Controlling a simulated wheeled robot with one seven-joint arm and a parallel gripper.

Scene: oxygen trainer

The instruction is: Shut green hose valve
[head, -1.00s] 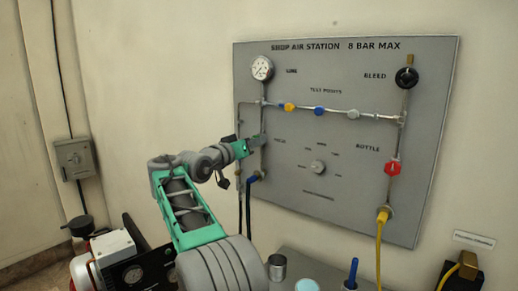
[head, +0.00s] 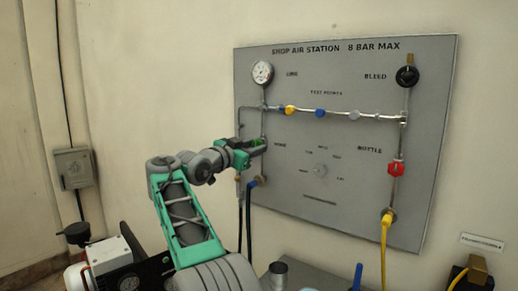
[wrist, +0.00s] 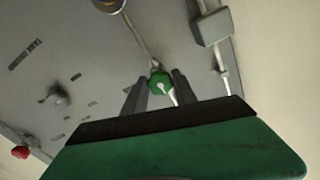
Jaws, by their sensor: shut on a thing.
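The green hose valve knob (wrist: 160,82) sits between the two dark fingers of my gripper (wrist: 157,92) in the wrist view. The fingers are shut on it, one on each side. A pale pointer or stem shows at the knob's lower right. In the head view my gripper (head: 258,147) reaches the left side of the grey panel (head: 330,215), by the left pipe. A little green (head: 255,141) shows at its fingers, and most of the valve is hidden there. The knob's exact turn angle is hard to tell.
A pressure gauge (head: 262,72) is above the gripper. Blue and black hoses hang below it. A pipe with several coloured test points runs right. A red valve (head: 396,168) and a black bleed knob (head: 407,76) are at the panel's right. A metal cup (head: 278,272) stands below.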

